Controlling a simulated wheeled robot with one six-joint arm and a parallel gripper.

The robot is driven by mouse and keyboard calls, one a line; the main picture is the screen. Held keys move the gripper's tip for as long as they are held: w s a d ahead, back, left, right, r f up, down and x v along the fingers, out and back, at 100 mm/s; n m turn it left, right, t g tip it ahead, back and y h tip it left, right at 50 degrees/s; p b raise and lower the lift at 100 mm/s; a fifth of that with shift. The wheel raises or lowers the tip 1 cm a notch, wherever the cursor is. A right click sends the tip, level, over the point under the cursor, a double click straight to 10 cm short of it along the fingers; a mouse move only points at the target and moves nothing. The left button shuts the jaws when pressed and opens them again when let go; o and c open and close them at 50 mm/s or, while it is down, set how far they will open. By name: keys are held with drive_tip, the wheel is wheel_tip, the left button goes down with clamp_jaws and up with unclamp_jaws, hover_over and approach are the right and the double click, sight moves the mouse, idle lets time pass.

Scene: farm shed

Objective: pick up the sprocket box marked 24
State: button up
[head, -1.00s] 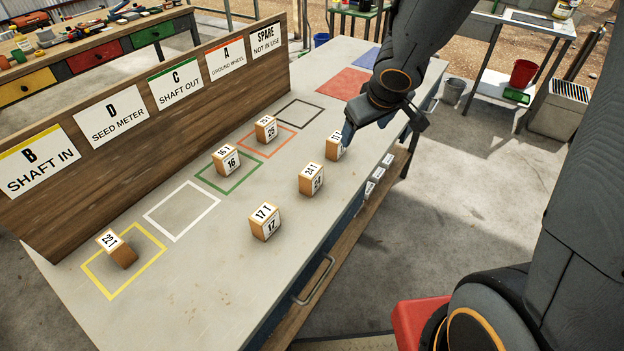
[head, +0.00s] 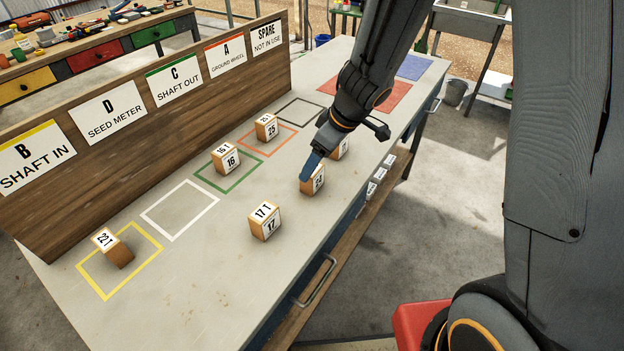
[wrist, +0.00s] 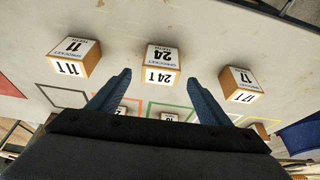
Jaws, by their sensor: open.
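The sprocket box marked 24 (head: 316,183) stands on the bench, partly hidden by my gripper in the head view. In the wrist view the box marked 24 (wrist: 161,64) is upside down, just beyond and between the fingertips. My gripper (head: 311,168) is over the box in the head view. In the wrist view its two blue fingers (wrist: 159,85) are spread apart with nothing held between them. Whether the fingers touch the box cannot be told.
The box marked 17 (head: 265,222) stands to the left and nearer. The box marked 11 (wrist: 75,57) is on the other side. Boxes 16 (head: 227,160), 25 (head: 266,128) and 22 (head: 113,248) are by the sign board (head: 165,130). The front left of the bench is clear.

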drive_tip(key=b+x, duration=0.2)
drive_tip(key=x, duration=0.2)
drive_tip(key=shift+a+f, duration=0.1)
drive_tip(key=shift+f, duration=0.3)
drive_tip(key=c, duration=1.2)
